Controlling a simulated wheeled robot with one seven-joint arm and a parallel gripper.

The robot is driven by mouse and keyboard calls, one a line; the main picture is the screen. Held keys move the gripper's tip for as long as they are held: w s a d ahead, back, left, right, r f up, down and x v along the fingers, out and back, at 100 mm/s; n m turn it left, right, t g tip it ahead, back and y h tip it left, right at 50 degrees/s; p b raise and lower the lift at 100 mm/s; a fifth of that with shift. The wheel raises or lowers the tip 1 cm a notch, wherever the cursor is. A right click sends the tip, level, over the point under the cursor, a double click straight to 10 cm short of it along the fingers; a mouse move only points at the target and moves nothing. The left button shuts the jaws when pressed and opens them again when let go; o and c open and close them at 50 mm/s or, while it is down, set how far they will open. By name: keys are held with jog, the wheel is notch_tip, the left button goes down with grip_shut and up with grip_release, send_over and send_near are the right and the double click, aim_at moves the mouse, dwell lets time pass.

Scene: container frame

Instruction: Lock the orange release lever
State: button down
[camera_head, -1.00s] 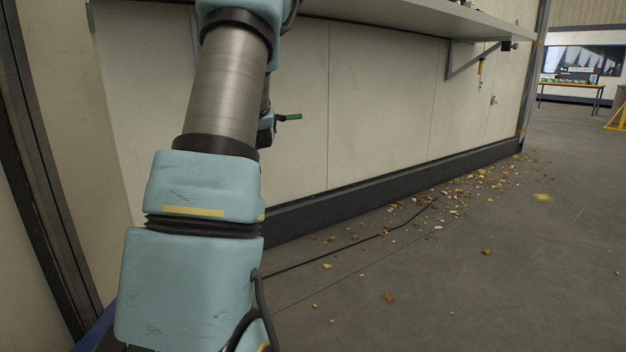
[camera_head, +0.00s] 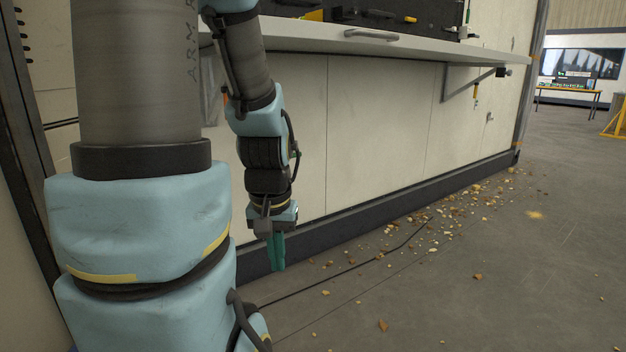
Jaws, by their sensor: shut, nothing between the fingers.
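A small orange-yellow piece (camera_head: 476,90) hangs below the right end of the shelf bracket (camera_head: 470,82); it may be a release lever, but it is too small to tell its position. Another small orange bit (camera_head: 225,99) shows at the left under the shelf, mostly hidden behind my arm. I cannot tell which is the task's lever. My gripper (camera_head: 277,262) has green fingers, points down and is shut and empty. It is in front of the wall's lower part, well below the shelf and apart from both orange pieces.
A fold-out shelf (camera_head: 400,45) with a handle juts from the wall above my gripper. Dark cases (camera_head: 395,12) stand on it. A black cable (camera_head: 350,268) and scattered crumbs (camera_head: 440,225) lie on the floor.

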notch_tip(320, 180, up, 28)
jog(key=p, duration=2.5)
jog(key=shift+f, duration=0.15)
